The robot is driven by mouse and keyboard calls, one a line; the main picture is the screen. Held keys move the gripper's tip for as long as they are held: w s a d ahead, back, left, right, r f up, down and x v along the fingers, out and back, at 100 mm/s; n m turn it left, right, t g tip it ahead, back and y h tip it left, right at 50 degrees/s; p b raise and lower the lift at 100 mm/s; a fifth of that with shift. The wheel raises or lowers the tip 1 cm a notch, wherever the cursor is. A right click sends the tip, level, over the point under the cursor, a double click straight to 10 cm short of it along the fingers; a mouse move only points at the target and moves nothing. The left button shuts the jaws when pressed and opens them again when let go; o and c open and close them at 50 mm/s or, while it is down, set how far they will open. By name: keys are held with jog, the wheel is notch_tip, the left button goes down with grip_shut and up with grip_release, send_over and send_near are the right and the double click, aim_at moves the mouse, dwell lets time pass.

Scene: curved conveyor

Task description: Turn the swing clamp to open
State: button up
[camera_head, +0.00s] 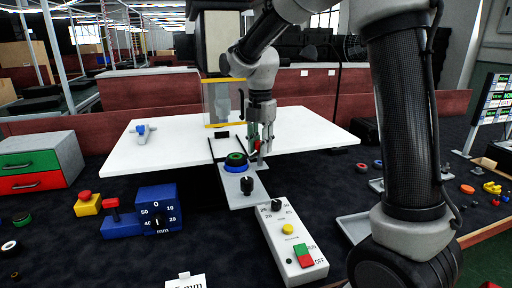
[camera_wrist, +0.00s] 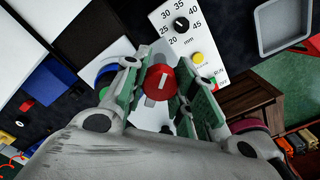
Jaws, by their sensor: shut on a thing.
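The swing clamp shows as a red cap with a white bar (camera_wrist: 161,82) in the wrist view, between my two finger pads. In the head view only a small red part of it (camera_head: 258,145) shows beside my fingers. My gripper (camera_wrist: 163,92) is shut on this red cap, with a green pad on each side. In the head view my gripper (camera_head: 261,146) points down at the front edge of the white table, just right of the blue, green and black ring stack (camera_head: 236,162). The clamp's arm and base are mostly hidden by my fingers.
A grey plate with a black knob (camera_head: 247,186) lies in front of the clamp. A white control box (camera_head: 292,240) with dial and buttons stands nearer. A blue mm dial box (camera_head: 158,210) and a drawer unit (camera_head: 40,164) are at left. The white table (camera_head: 310,130) is mostly clear.

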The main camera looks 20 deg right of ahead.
jog(key=shift+n, duration=0.8)
jog(key=n, duration=0.6)
jog(key=shift+n, duration=1.3)
jog(key=o, duration=1.8)
